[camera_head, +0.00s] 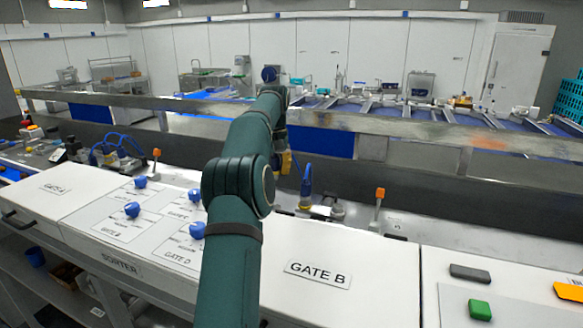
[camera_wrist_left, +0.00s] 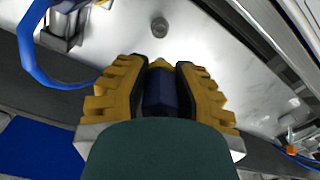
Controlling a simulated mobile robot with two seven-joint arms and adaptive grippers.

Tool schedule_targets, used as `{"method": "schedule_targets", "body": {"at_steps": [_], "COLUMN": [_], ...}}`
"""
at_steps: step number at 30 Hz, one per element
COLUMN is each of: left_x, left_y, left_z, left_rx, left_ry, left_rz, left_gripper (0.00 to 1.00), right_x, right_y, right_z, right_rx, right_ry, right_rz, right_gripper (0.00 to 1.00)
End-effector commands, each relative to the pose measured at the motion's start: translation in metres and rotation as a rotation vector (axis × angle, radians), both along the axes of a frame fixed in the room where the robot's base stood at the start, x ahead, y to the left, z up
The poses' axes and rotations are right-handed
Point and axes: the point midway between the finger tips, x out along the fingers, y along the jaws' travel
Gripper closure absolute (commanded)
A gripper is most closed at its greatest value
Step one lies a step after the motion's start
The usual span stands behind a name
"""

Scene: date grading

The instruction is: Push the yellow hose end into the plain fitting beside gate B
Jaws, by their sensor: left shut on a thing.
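My left gripper (camera_head: 285,163) is partly hidden behind my green arm in the head view, above the metal strip behind the GATE B panel (camera_head: 317,275). In the left wrist view my left gripper (camera_wrist_left: 160,85) has its yellow fingers shut on a dark blue hose end with a yellow tip (camera_wrist_left: 160,63). A small round grey fitting (camera_wrist_left: 159,27) stands on the metal surface ahead of the tip, apart from it in the picture. The height of the tip above the surface is hard to tell. My right gripper is not in view.
A blue hose connector (camera_head: 306,186) stands just right of my gripper; a blue hose (camera_wrist_left: 30,55) curves close by on the left in the wrist view. An orange-topped lever (camera_head: 380,195) is further right. A metal rail (camera_head: 400,122) runs behind.

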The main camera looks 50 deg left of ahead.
Motion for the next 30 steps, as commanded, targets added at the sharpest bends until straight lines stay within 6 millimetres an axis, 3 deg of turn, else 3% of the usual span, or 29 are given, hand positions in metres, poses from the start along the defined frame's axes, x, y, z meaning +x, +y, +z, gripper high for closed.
{"method": "schedule_targets", "body": {"at_steps": [30], "left_x": [0.0], "left_y": [0.0], "left_z": [-0.058], "left_rx": [-0.001], "left_ry": [0.001], "left_rz": [0.001], "left_gripper": [1.0], "right_x": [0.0], "right_y": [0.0], "right_z": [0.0], "right_rx": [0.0], "right_ry": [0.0], "right_rz": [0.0], "right_gripper": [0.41]}}
